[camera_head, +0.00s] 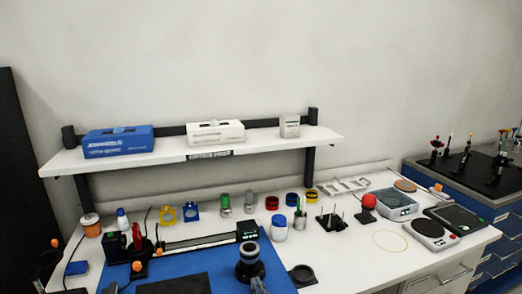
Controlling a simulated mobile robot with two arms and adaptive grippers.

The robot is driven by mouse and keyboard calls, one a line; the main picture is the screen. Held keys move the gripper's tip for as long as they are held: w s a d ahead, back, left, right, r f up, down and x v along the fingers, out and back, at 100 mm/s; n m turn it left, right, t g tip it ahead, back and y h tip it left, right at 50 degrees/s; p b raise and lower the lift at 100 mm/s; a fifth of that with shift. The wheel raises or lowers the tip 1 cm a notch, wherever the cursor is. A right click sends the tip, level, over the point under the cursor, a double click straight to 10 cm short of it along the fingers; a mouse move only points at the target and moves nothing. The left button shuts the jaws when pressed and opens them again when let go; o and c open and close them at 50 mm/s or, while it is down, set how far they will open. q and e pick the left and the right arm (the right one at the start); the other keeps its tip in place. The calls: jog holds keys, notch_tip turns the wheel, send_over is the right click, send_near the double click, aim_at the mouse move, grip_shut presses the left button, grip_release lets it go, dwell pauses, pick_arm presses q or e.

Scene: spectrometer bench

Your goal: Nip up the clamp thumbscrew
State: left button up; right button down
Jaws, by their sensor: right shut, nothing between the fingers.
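The blue bench mat (285,272) carries an optical rail (200,243) with a black block (247,231) at its right end and dark mounts at its left end. An orange knob (137,266) shows at the rail's left end, and it may be the clamp thumbscrew; I cannot tell for sure. My right gripper (258,285) shows at the bottom edge, shut and empty, beside a black cylinder with a pale ring (250,250). It is well right of the orange knob and apart from it. My left gripper is not in view.
A shelf (265,143) with a blue box (118,142) and white boxes overhangs the back. Coloured rings, bottles, a pin stand (331,220) and a red ball (369,201) line the rear. Balances (432,230) stand at right.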

jog(key=shift+s+d+f+b, duration=0.1)
jog(key=shift+s+f+b, duration=0.1)
jog(key=shift+f+b, duration=0.4)
jog(key=shift+w+d+f, duration=0.1)
jog(key=shift+d+f, duration=0.05)
jog(key=shift+d, duration=0.2)
dwell(0.9)
jog(key=shift+r+p, duration=0.4)
jog(key=shift+p, duration=0.1)
jog(key=shift+s+d, duration=0.2)
jog(key=shift+s, duration=0.25)
jog(key=shift+r+p+v, duration=0.15)
jog(key=shift+p+v, duration=0.15)
jog(key=shift+v, duration=0.85)
jog(key=shift+r+p+v, duration=0.1)
jog(key=shift+p+v, duration=0.15)
jog(key=shift+v, duration=0.9)
jog(key=shift+a, duration=0.1)
